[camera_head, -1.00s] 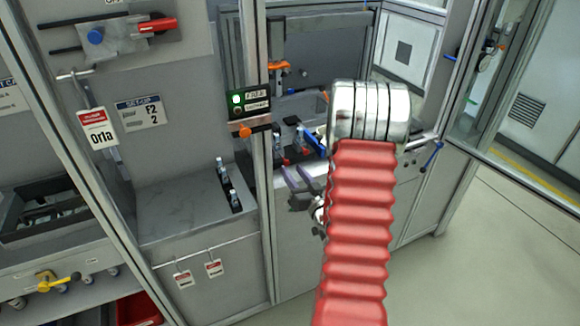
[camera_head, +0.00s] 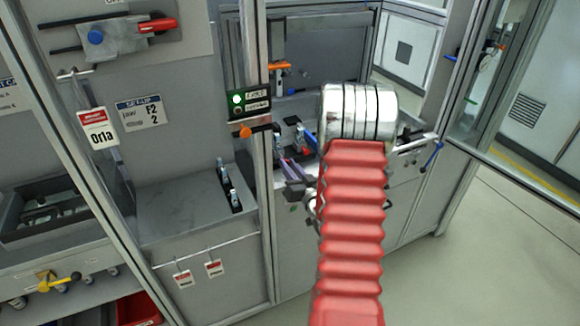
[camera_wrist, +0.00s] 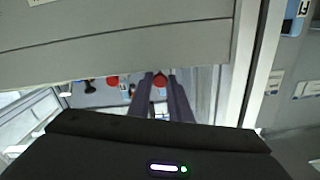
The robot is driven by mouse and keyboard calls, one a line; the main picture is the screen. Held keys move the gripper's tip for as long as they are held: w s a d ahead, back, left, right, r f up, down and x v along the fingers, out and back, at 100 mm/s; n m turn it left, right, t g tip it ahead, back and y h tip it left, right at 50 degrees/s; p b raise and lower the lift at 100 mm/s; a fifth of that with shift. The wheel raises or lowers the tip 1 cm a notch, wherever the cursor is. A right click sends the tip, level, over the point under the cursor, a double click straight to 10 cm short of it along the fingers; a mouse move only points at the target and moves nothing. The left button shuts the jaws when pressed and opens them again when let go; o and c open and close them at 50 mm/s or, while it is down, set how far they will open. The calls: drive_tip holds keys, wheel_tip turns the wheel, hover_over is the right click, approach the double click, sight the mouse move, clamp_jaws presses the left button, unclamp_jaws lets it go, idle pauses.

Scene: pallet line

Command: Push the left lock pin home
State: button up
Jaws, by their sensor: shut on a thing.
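My gripper (camera_head: 291,168) is at the front of the middle bay in the head view, partly hidden behind my red-sleeved arm. In the wrist view its two dark purple fingers (camera_wrist: 161,88) are close together, with a red round knob (camera_wrist: 159,80) between their tips. The gripper is shut on this knob. The pin shaft is hidden, so I cannot tell how far in it sits. A second red knob (camera_wrist: 112,79) shows apart from the fingers, to their left in the wrist view.
A grey post with a green-lit sign box (camera_head: 250,102) stands just left of the gripper. A blue-handled lever (camera_head: 432,157) is on the bay front at right. The floor at right is clear.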

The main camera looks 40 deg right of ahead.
clamp_jaws()
drive_tip(key=shift+x, duration=1.45)
drive_tip(key=shift+r, duration=0.1)
drive_tip(key=o, duration=0.7)
unclamp_jaws()
drive_tip(key=shift+c, duration=0.2)
drive_tip(key=shift+s, duration=0.1)
drive_tip(key=v, duration=1.3)
drive_tip(key=shift+s, duration=0.25)
